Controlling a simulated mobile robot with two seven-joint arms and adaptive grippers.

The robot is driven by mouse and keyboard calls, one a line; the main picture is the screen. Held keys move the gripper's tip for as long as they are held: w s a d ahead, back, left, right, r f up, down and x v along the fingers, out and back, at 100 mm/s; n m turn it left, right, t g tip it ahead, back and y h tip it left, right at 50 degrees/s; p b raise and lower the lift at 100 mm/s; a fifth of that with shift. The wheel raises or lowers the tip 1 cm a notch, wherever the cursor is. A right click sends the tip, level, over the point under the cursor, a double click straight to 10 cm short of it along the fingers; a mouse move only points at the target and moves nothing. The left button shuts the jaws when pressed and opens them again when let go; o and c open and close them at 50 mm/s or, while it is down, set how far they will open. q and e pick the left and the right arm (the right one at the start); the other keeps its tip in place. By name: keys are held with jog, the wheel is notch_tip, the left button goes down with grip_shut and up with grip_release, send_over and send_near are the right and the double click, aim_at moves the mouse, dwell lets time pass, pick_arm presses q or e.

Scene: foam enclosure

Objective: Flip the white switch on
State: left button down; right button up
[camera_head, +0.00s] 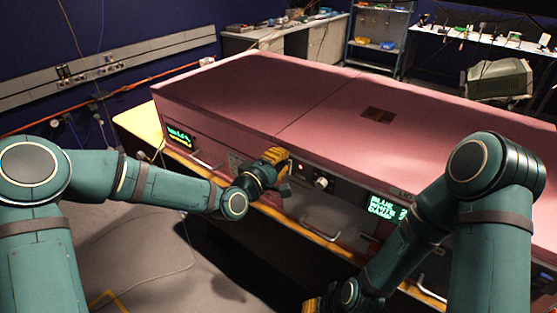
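A large pink enclosure (240,90) stands across the middle, with a dark control strip along its front. A small white knob-like part (321,182) sits on this strip, to the right of a lit red light (301,166). I cannot tell whether it is the switch, or its position. My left gripper (280,165), yellow and black, is at the front panel just left of the red light. It hides part of the panel, and its fingers are too small to read. My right gripper (315,304) is low at the bottom edge, partly cut off and away from the panel.
A green-lit display (386,208) is right of the white part; another display (180,137) is at the panel's left end. Metal handles (320,229) stick out below the strip. A yellow edge (140,124) runs along the base. Open floor (140,240) lies at left.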

pick_arm(q)
jog(key=shift+w, duration=0.1)
jog(key=v, duration=1.2)
jog(key=shift+f, duration=0.2)
jog(key=s+a+f+m+g+y+b, duration=0.1)
jog(key=s+f+m+g+y+b, duration=0.1)
jog(key=f, duration=1)
jog(key=s+a+f+m+g+y+b, duration=0.1)
jog(key=s+f+m+g, duration=0.3)
jog(key=s+f, duration=0.5)
jog(key=s+a+f+m+g+y+b, duration=0.1)
jog(key=s+f+m+g+y+b, duration=0.2)
jog(key=f, duration=1.2)
jog(key=s+g, duration=0.3)
jog(key=shift+s+a+y, duration=0.2)
jog(key=shift+a+y, duration=0.05)
jog(key=shift+y, duration=0.05)
